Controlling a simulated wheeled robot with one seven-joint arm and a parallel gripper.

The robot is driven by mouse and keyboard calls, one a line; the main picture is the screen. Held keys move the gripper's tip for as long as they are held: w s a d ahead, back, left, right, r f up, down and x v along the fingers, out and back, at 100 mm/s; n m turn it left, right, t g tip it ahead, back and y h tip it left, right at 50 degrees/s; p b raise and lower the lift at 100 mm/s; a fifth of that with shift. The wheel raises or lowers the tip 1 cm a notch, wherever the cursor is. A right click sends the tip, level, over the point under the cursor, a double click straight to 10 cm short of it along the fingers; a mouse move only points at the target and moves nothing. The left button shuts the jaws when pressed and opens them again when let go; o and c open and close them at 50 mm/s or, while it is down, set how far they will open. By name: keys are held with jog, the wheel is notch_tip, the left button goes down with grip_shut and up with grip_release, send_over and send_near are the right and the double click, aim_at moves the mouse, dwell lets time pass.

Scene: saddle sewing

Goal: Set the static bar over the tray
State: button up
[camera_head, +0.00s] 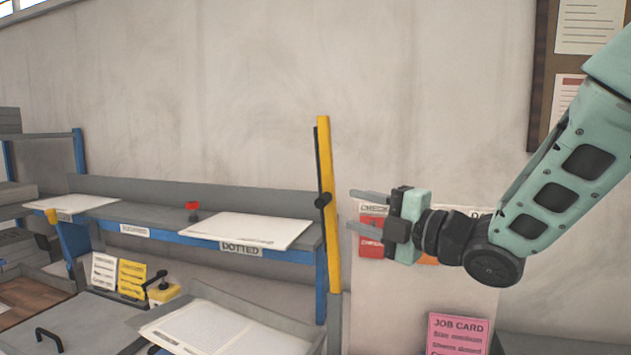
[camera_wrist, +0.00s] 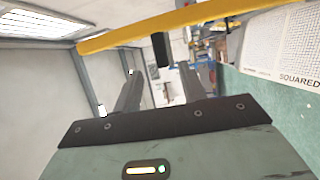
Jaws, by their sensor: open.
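The static bar (camera_head: 327,160) is yellow and stands upright in the head view, at the right end of the shelf. A black knob (camera_head: 322,201) sticks out from it. In the wrist view the yellow bar (camera_wrist: 190,20) crosses the top, with a black piece (camera_wrist: 161,50) hanging below. A grey-walled tray (camera_head: 245,304) holding a gridded sheet is low at the bottom, left of the bar's foot. My gripper (camera_head: 350,210) is open and empty, just right of the bar near knob height, fingers pointing left. It also shows in the wrist view (camera_wrist: 105,66).
A grey shelf (camera_head: 150,214) with blue edging carries white boards and a red-knobbed item (camera_head: 193,208). Yellow and white cards (camera_head: 118,275) stand below. A panel with red cards and a pink job card (camera_head: 457,333) is behind my gripper.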

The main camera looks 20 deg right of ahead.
aim_at(327, 200)
jog(key=shift+r+p+x, duration=0.2)
jog(key=shift+p+x, duration=2.3)
jog(key=shift+p, duration=2.45)
jog(key=x, duration=0.2)
jog(key=p+x, duration=0.2)
jog(key=x, duration=0.1)
jog(key=shift+w+a+f, duration=0.2)
jog(key=shift+w+f, duration=0.1)
grip_shut()
